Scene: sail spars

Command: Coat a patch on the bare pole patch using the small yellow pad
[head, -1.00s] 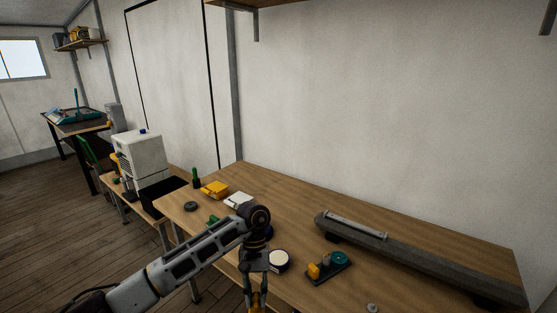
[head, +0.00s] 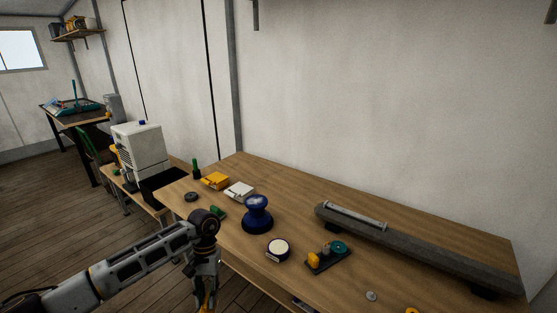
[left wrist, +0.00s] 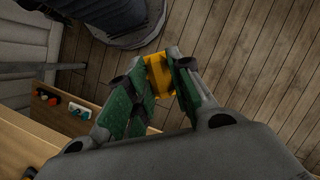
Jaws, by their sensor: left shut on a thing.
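My left gripper (left wrist: 158,82) is shut on a yellow block (left wrist: 158,72), which looks like the small yellow pad. Its green-faced fingers press it from both sides. In the head view the left gripper (head: 205,290) hangs low in front of the table's front edge, with some yellow at its tip. The grey pole (head: 430,256) lies along the right of the table, well apart from the gripper. A paler strip (head: 355,216) shows on its far left part; I cannot tell whether this is the bare patch. My right gripper is not in view.
On the wooden table (head: 310,195) stand a blue waisted object (head: 257,214), a round white-topped tin (head: 278,249) and a dark tray (head: 331,262) with yellow and teal pieces. A yellow box (head: 215,181) and white box (head: 239,190) lie farther back. Wooden floor shows below the gripper.

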